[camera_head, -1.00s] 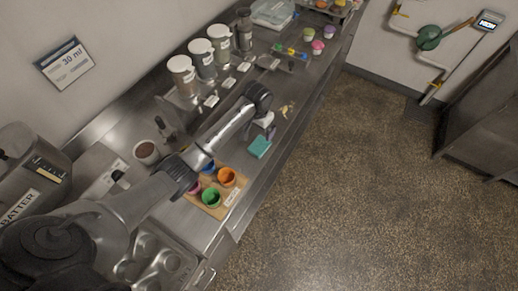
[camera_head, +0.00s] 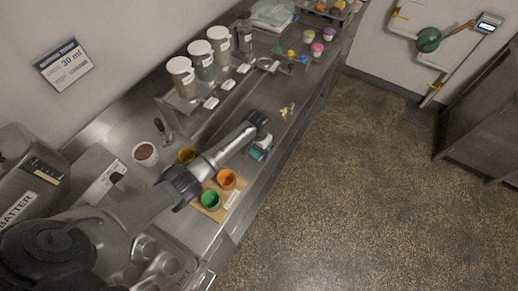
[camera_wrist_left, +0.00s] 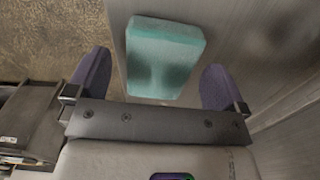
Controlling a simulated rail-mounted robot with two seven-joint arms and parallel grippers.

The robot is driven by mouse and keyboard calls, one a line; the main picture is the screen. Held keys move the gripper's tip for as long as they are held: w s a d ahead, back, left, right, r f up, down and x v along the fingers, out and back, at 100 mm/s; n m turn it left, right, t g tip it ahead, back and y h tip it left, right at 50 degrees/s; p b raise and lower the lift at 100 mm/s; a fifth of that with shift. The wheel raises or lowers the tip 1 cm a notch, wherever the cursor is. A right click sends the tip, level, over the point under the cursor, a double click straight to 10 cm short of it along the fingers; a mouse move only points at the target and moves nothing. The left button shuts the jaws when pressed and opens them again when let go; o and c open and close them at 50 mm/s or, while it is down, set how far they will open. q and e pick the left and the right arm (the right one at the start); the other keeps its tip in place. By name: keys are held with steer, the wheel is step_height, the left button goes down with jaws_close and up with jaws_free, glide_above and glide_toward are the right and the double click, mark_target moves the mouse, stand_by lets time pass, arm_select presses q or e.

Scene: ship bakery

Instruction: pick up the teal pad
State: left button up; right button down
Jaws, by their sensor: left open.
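The teal pad (camera_head: 257,154) lies on the steel counter near its front edge, partly hidden by my gripper in the head view. In the left wrist view the teal pad (camera_wrist_left: 165,50) shows as a rounded block between the fingers, with bare room on both sides of it. My left gripper (camera_head: 263,144) is over the pad. Its two dark purple fingers stand wide apart in the left wrist view (camera_wrist_left: 156,64), and nothing is held. My right gripper is not in view.
A wooden board (camera_head: 211,211) with a green cup (camera_head: 210,199) and an orange cup (camera_head: 226,179) is nearer me. White-lidded jars (camera_head: 183,76) stand along the wall. A small yellow item (camera_head: 287,111) lies beyond the pad. The floor is clear to the right.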

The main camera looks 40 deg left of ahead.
arm_select(q)
steer(key=shift+f, duration=0.65)
steer(key=c, duration=1)
steer(key=shift+r, duration=0.1)
steer(key=shift+r, duration=0.5)
step_height(320, 180, up, 3)
steer(key=shift+f, duration=0.15)
steer(key=s+d+r, duration=0.2)
steer(key=d+r, duration=0.5)
steer(key=d, duration=0.4)
steer(key=shift+d+p, duration=0.25)
steer(key=shift+p, duration=0.15)
steer(key=shift+r, duration=0.1)
